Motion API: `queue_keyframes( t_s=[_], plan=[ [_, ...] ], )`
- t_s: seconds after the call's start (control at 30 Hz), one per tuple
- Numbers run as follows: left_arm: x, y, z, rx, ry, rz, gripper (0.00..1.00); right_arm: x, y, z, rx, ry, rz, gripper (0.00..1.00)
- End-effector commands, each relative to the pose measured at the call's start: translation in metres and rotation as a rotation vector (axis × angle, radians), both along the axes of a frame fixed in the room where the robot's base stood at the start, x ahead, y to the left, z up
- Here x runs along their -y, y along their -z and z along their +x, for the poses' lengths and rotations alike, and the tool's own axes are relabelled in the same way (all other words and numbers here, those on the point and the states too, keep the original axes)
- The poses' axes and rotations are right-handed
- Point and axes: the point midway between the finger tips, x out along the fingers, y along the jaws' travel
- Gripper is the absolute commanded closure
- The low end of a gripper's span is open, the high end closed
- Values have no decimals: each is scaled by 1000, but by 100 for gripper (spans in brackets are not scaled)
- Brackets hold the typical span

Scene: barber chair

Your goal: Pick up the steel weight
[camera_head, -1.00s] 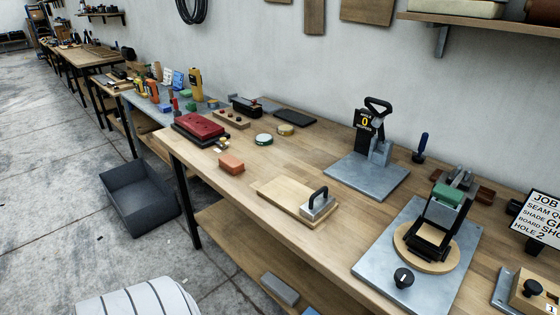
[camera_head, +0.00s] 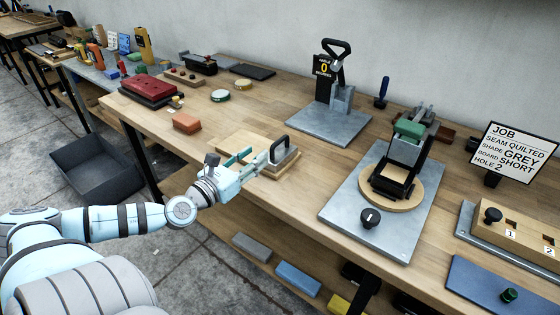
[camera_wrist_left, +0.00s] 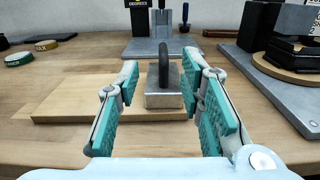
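The steel weight (camera_head: 287,160) is a grey metal block with a black loop handle. It sits on a pale wooden board near the front edge of the workbench. In the left wrist view the weight (camera_wrist_left: 164,96) stands upright, centred between the spread teal-padded fingers. My left gripper (camera_head: 256,156) reaches in from the left, low over the board, and is open with its tips close to the weight. A gap shows beside the block on the left; whether the right finger touches it is unclear. My right gripper is not in view.
An orange-brown block (camera_head: 186,123) lies left of the board (camera_head: 262,148). A grey plate with a black upright fixture (camera_head: 332,125) stands behind. Another plate with a round wooden disc and black clamp (camera_head: 392,185) is to the right. Blue and grey bars lie on the lower shelf.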

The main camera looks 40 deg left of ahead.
Motion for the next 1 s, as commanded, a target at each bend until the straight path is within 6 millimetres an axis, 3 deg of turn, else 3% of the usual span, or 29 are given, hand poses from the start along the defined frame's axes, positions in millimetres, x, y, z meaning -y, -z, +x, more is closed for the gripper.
queue_keyframes(
  t_s=[0.03, 0.13, 0.23, 0.57, 0.7, 0.9, 1.0],
  plan=[
    [0, 10, 15, 13, 1, -9, 65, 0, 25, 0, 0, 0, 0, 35],
    [-1, 7, 35, 10, -3, -16, 65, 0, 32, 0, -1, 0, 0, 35],
    [-4, 2, 46, -2, -11, -15, 65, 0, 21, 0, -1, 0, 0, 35],
    [-2, 2, 63, 0, -2, -12, 65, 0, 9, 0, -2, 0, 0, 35],
    [2, 2, 76, 5, -1, -22, 65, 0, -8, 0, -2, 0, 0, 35],
    [4, 1, 89, 0, -2, -20, 65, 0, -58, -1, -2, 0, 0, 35],
    [1, 2, 101, 7, -10, -14, 65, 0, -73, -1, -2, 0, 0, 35]
  ],
)
